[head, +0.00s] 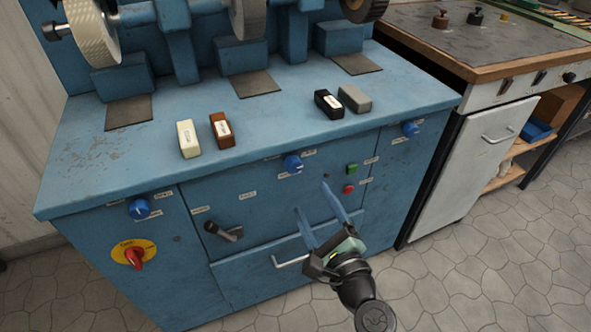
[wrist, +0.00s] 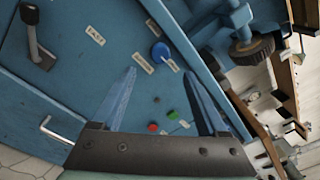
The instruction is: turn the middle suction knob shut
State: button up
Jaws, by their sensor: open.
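The middle suction knob (head: 293,163) is a round blue knob on the front panel of the blue machine, just below the top edge, with small labels beside it. It also shows in the wrist view (wrist: 160,52), beyond the fingertips and roughly between their lines. My gripper (head: 312,198) is open and empty, in front of the panel below and slightly right of the knob. Its two blue fingers also show in the wrist view (wrist: 160,74). They appear apart from the knob. Which setting the knob points to is too small to tell.
Similar blue knobs sit at left (head: 140,209) and right (head: 411,129). A green button (head: 352,169) and red button (head: 349,189) are close right of my fingers. A black lever (head: 225,232), a drawer handle (head: 291,262) and a red switch (head: 135,258) also project from the front.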

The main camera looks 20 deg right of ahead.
aim_at(294, 169)
jog(key=w+b, duration=0.1)
jog(key=w, duration=0.8)
jog(key=shift+w+d, duration=0.1)
jog(key=shift+w, duration=0.25)
grip_shut()
